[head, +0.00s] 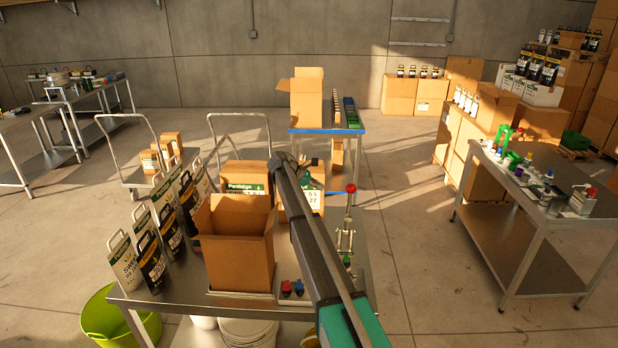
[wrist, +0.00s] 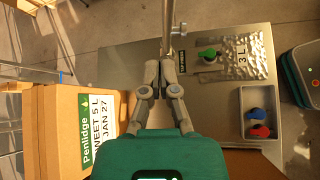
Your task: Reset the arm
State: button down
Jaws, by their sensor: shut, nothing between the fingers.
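My gripper (wrist: 160,68) is shut with nothing between its fingers, pointing down over the metal table. In the wrist view an upright metal rod (wrist: 168,25) appears right at its fingertips; I cannot tell whether they touch it. In the head view my gripper is mostly hidden behind my arm, with a bit of its teal body showing. A press stand with a red-knobbed lever (head: 351,188) stands to the right of my arm, its lever upright. A green knob (wrist: 208,54) sits beside a clear bubbled pouch marked 3 L (wrist: 243,62).
An open cardboard box (head: 236,250) stands at the table's front. A Penlidge carton (wrist: 85,130) is left of my gripper. A grey tray (wrist: 247,93) holds red and blue caps. Black and white pouches (head: 150,262) line the table's left.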

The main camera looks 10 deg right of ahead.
jog(key=s+a+f+m+y+b, duration=0.3)
jog(key=s+f, duration=0.5)
jog(key=s, duration=0.8)
jog(key=s+a+f+m+y+b, duration=0.3)
jog(key=s+f+m+b, duration=0.3)
jog(key=s, duration=1)
jog(key=s+a+f+m+y+b, duration=0.3)
jog(key=s+f+b, duration=0.4)
jog(key=s, duration=0.8)
notch_tip(320, 180, down, 3)
jog(key=shift+s+a+r+m+t+y, duration=0.15)
jog(key=shift+s+a+m+t+y, duration=0.2)
jog(key=shift+m+y, duration=0.55)
jog(key=shift+d, duration=0.1)
